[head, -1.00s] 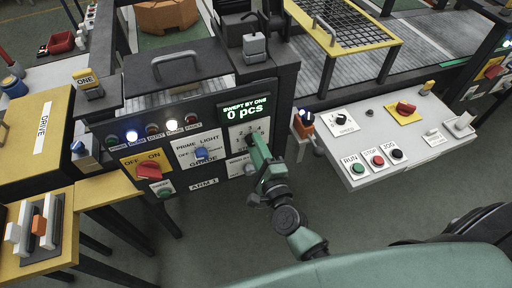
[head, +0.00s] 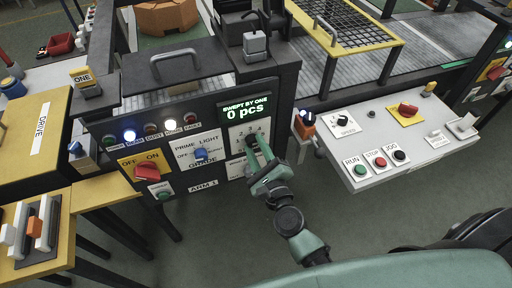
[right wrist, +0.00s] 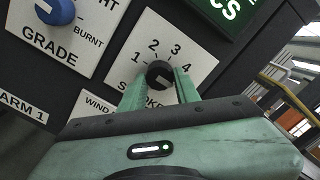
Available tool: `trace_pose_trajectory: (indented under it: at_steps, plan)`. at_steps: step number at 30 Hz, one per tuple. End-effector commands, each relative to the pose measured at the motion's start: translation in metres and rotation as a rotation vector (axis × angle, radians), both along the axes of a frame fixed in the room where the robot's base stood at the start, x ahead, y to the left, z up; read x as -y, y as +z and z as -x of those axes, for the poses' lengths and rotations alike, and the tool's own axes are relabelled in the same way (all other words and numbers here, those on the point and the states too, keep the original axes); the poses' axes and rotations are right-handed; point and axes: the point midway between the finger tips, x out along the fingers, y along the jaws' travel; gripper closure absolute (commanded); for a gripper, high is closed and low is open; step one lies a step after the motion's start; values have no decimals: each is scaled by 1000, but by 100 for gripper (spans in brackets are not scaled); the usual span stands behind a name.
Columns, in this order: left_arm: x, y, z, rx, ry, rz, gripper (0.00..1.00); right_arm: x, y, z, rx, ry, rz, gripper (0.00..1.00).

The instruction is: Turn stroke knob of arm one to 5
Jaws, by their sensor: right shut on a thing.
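The stroke knob (right wrist: 160,74) is a small black round knob on a white dial plate (right wrist: 192,52) marked 1, 2, 3, 4; the rest of the scale and part of the label are hidden by my gripper. My right gripper (right wrist: 160,86) has its two green fingers on either side of the knob and is shut on it. Where the knob's pointer stands is hard to tell. In the head view my right gripper (head: 254,146) reaches the dial plate (head: 243,132) on the ARM 1 panel (head: 220,174) from the lower right. My left gripper is not in view.
Left of the dial are the blue grade knob (head: 201,154) and the red off/on switch (head: 147,171). Above it a green display (head: 245,108) reads 0 pcs. A white console (head: 375,135) with buttons stands to the right. Open floor lies below the panel.

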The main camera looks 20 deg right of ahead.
Motion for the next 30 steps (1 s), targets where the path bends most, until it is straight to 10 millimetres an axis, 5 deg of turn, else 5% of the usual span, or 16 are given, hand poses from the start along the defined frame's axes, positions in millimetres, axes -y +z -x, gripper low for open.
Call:
trace_pose_trajectory:
  at_steps: [8, 9, 11, 22, 30]
  plan:
    - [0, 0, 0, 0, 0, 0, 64, 0, -1, 0, -2, -1, -5, 100]
    - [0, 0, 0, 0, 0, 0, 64, 0, -1, 0, -2, -1, -4, 60]
    - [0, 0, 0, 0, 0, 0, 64, 0, -1, 0, -2, -1, -4, 47]
    - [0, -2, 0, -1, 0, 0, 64, 0, -2, 5, -1, 0, -2, 47]
    - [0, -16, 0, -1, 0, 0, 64, 1, -5, 48, -4, 1, -2, 47]
